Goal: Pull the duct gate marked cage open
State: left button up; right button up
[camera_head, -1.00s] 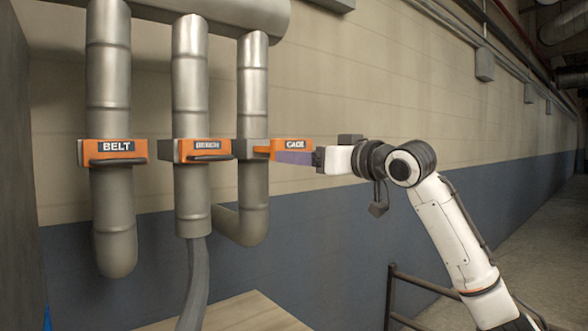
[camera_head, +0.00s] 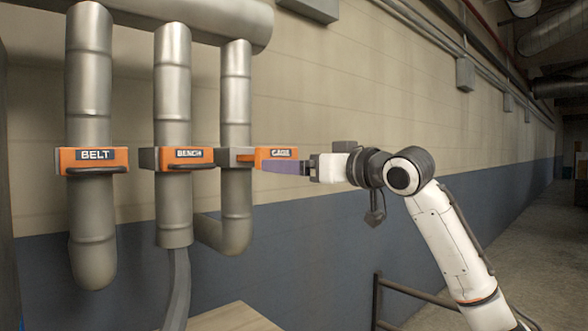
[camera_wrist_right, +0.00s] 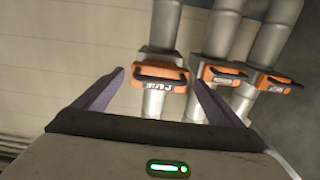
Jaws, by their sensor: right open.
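The gate marked CAGE (camera_head: 280,153) is an orange plate on the rightmost duct in the head view. Its plate stands out to the right of its grey housing (camera_head: 229,157). The same gate shows in the right wrist view (camera_wrist_right: 160,72), with a dark bar handle along its front. My right gripper (camera_head: 268,165) is open at this gate. In the wrist view its two purple fingers lie on either side of the gate, with visible gaps and nothing gripped. In the head view the fingers overlap the plate's lower edge. My left gripper is out of view.
Gates marked BELT (camera_head: 94,160) and BENCH (camera_head: 187,157) sit on the two ducts to the left, each with a dark handle. A thick horizontal pipe (camera_head: 190,18) joins the ducts above. A dark railing (camera_head: 405,290) stands below my right arm, and a pale wooden top (camera_head: 235,318) lies below.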

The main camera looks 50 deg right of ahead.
pick_arm(q)
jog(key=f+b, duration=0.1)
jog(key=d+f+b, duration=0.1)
jog(key=b, duration=0.1)
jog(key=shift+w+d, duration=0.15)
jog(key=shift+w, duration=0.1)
pick_arm(e)
jog(key=s+a, duration=0.1)
jog(key=s, duration=0.7)
jog(key=shift+s, duration=0.4)
